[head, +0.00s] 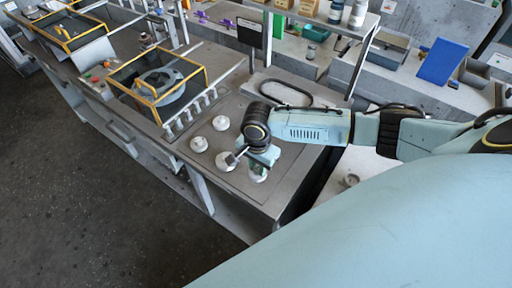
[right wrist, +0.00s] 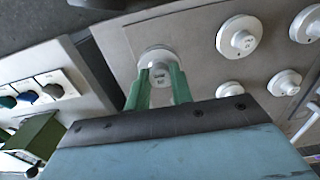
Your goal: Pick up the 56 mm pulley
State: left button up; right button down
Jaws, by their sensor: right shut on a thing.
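Several white round pulleys with raised hubs stand on the grey bench top. My right gripper (head: 258,168) points down at the nearest right one and is shut on it. In the right wrist view the green fingers (right wrist: 158,88) sit on either side of the hub of this white pulley (right wrist: 157,56). Its hub label is too small to read, so I cannot confirm the 56 mm size. I cannot tell whether it touches the bench. Other pulleys stand apart from it, at the left (head: 199,144), the back (head: 221,123) and the middle (head: 226,161). My left gripper is not in view.
A yellow-framed housing (head: 160,82) and a row of grey pegs (head: 190,113) are left of the pulleys. A black belt (head: 287,92) lies behind them on a plate. The bench's front edge is close to the held pulley. A blue panel (head: 443,61) stands at the back right.

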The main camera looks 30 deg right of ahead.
jog(key=s+a+r, duration=0.1)
jog(key=s+a, duration=0.3)
jog(key=s, duration=0.2)
jog(key=shift+s+r, duration=0.4)
jog(key=shift+a, duration=0.1)
